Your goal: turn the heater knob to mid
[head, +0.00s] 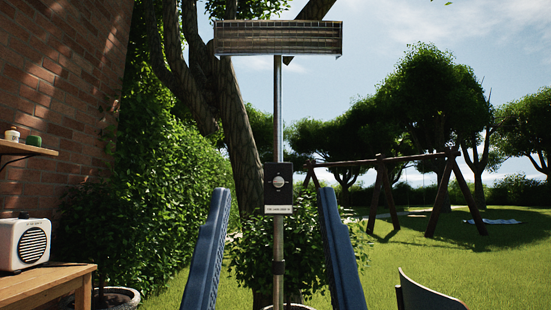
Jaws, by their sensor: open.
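The heater (278,38) is a wide grilled bar on top of a thin metal pole (278,110), in the middle of the head view. A dark control box (270,172) sits on the pole with a pale label below. The round silver heater knob (279,182) is on the box's front; its exact setting is too small to read. My gripper (274,193) is open, with its two blue fingers to the left and right of the pole. The fingers are apart from each other and nothing is between them that I can see held.
A wooden table (45,284) with a white radio (24,243) stands at the left by the brick wall (60,90). A wall shelf (25,149) holds small jars. A chair back (428,292) is at the lower right. Bushes stand behind the pole.

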